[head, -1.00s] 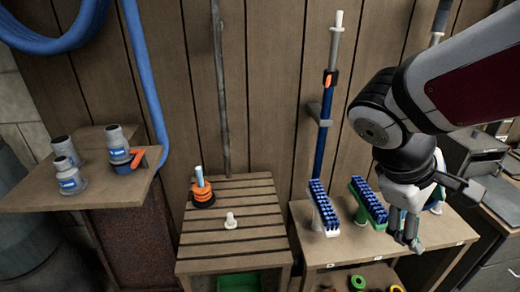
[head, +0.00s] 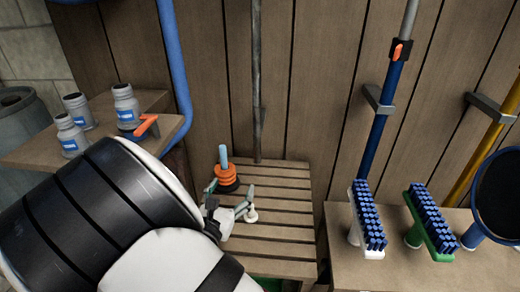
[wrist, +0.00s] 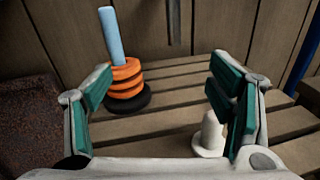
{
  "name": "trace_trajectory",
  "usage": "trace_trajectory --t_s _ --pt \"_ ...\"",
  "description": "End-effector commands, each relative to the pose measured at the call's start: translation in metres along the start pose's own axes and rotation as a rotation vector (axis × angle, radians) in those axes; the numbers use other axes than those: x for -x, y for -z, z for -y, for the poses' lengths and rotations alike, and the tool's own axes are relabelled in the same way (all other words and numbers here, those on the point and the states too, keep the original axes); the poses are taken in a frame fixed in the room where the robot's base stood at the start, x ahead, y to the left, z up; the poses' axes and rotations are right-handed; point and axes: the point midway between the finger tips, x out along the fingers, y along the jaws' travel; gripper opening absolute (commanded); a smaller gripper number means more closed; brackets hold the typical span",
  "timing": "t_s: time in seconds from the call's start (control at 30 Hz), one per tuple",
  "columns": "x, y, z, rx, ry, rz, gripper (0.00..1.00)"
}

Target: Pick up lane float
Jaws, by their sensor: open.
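A stack of orange rings (head: 226,175) sits around an upright light-blue rod (head: 224,154) on a black base, on the slatted wooden bench. The rings (wrist: 126,78) and rod (wrist: 111,34) also show in the wrist view, left of centre, beyond the left finger. A small white knobbed piece (head: 250,216) stands on the same bench, nearer; in the wrist view (wrist: 209,137) the right finger partly hides it. I cannot tell which piece is named the lane float. My gripper (head: 231,189) is open and empty above the bench, its fingers (wrist: 160,72) pointing toward the back wall.
Blue-bristled brushes (head: 367,218) stand on the right bench (head: 345,265). A grey pipe (head: 256,80) runs up the wall behind the slatted bench.

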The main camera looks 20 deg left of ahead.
Motion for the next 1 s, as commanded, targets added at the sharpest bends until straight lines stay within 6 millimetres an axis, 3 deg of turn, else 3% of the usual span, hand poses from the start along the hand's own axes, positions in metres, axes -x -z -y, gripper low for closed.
trace_trajectory --t_s 0.03,0.1,0.27,0.7,1.0 --pt "0.008 0.017 -0.015 0.034 -0.056 0.004 0.76" --pt "0.017 0.030 -0.029 0.065 -0.111 0.009 0.76" --pt "0.022 0.042 -0.043 0.095 -0.166 0.015 0.76" --pt "-0.048 0.042 -0.055 0.094 -0.166 0.013 0.76" --pt "-0.070 0.040 -0.058 0.094 -0.165 0.014 0.76"
